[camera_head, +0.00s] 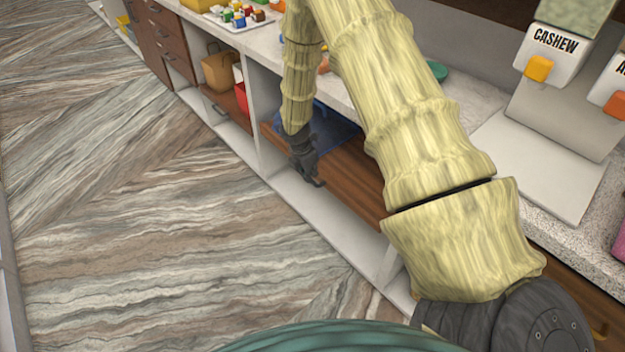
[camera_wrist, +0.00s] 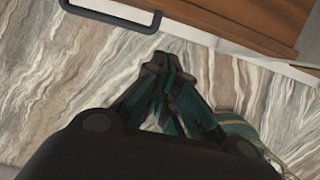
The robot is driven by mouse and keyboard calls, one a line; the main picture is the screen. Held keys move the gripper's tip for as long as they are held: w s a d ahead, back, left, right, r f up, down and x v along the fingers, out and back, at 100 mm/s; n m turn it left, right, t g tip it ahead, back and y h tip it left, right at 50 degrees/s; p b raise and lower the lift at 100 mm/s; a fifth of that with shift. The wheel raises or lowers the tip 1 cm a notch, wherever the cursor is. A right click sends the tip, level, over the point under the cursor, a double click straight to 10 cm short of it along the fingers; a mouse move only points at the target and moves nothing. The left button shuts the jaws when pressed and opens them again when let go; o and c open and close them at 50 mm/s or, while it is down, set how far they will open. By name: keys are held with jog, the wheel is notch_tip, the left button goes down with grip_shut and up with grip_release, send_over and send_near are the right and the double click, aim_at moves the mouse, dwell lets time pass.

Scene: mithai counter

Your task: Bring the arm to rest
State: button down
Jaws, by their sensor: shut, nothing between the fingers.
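My gripper (camera_head: 314,180) hangs pointing down in front of the open shelves under the counter in the head view. It is shut and empty. In the wrist view my gripper (camera_wrist: 162,66) shows its dark fingertips together, with the striped floor behind them. My yellowish arm reaches across the head view from the lower right, bends near the top and comes down to the wrist. The arm hides part of the counter and of the shelves.
The counter (camera_head: 350,96) runs from upper left to right. It bears a tray of small coloured pieces (camera_head: 238,16), a green dish (camera_head: 436,70) and a cashew dispenser (camera_head: 552,50). A blue crate (camera_head: 340,128) and a tan bag (camera_head: 218,72) are on the shelves. The floor (camera_head: 140,190) at left is clear.

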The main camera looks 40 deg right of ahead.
jog(key=shift+v, duration=1)
jog(key=s+a+f+m+y+p, duration=0.1)
jog(key=s+a+f+m, duration=0.2)
jog(key=s+a, duration=0.35)
jog(key=s+a+f+m+y, duration=0.1)
jog(key=s+a+f+m, duration=0.3)
jog(key=s, duration=0.3)
jog(key=s+a+f+m+y+p, duration=0.1)
jog(key=s+a+f+m+y, duration=0.15)
jog(key=s+a, duration=0.4)
jog(key=s+a+m+p, duration=0.1)
jog(key=s+m, duration=0.4)
jog(key=s, duration=0.5)
jog(key=s+a+r+m+h+p, duration=0.1)
jog(key=s+a+m, duration=0.2)
jog(key=s, duration=0.6)
jog(key=shift+s+a+m, duration=0.15)
jog(key=shift+s+m, duration=0.25)
jog(key=shift+m, duration=0.65)
jog(key=shift+r+h, duration=0.1)
jog(key=shift+h, duration=0.15)
